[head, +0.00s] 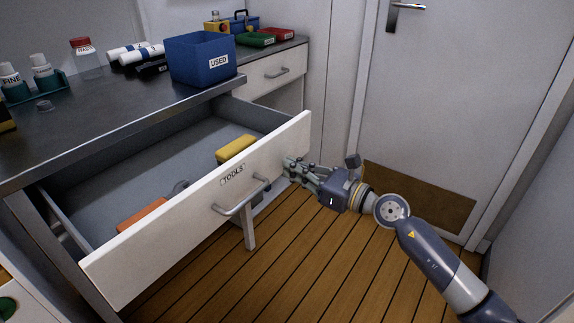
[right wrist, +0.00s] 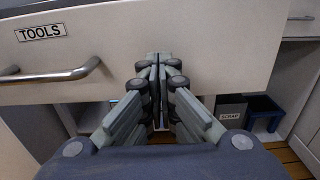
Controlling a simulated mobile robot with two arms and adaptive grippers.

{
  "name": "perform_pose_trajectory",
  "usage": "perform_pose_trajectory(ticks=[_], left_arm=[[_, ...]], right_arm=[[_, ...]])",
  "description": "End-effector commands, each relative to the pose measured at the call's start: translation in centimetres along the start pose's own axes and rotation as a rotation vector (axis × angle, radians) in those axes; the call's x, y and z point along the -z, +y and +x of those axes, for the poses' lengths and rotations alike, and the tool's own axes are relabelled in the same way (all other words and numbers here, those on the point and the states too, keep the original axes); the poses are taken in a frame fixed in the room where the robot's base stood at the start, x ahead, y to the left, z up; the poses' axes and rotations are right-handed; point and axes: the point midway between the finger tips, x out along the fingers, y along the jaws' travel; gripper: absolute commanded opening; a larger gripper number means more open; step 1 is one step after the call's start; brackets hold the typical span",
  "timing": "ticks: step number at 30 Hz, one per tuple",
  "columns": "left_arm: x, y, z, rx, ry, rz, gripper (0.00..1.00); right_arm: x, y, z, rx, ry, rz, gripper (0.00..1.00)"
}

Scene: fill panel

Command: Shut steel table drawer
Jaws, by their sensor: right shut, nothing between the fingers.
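The steel table (head: 110,125) has a wide drawer standing well open, its white front (head: 130,262) labelled TOOLS and fitted with a bar handle (head: 240,198). Inside the drawer lie a yellow item (head: 236,149) and an orange item (head: 141,215). My right gripper (head: 290,168) is shut and empty, at the right part of the drawer front. In the right wrist view its fingers (right wrist: 160,62) point at the white front (right wrist: 200,35), right of the handle (right wrist: 60,74). I cannot tell whether the tips touch it. My left gripper is not in view.
On the table top stand a blue USED bin (head: 195,68), a jar with a red lid (head: 86,62) and bottles in a rack (head: 40,75). A second, shut drawer (head: 275,72) is at the back. Wooden floor (head: 330,260) and a closed door (head: 440,110) lie to the right.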

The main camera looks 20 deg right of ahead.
Motion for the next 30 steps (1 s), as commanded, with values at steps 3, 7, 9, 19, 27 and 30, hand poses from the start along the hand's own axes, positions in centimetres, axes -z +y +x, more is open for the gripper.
perform_pose_trajectory(ticks=[3,7,9,19,27,30], left_arm=[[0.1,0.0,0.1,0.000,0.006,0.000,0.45],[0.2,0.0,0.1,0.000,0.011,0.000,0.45],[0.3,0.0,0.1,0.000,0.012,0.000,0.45],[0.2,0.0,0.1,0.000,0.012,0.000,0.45],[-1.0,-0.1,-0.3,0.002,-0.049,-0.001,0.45],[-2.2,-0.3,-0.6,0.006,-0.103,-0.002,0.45]], right_arm=[[0.0,0.0,1.3,0.000,-0.001,0.001,0.00],[0.0,0.0,2.0,-0.001,-0.001,0.001,0.00],[0.0,0.0,2.1,-0.001,0.000,0.001,0.00],[0.0,0.0,2.1,0.000,0.000,0.001,0.00],[-0.2,0.0,4.2,0.000,-0.002,0.001,0.00],[-0.3,0.0,6.0,0.000,-0.003,0.001,0.00]])
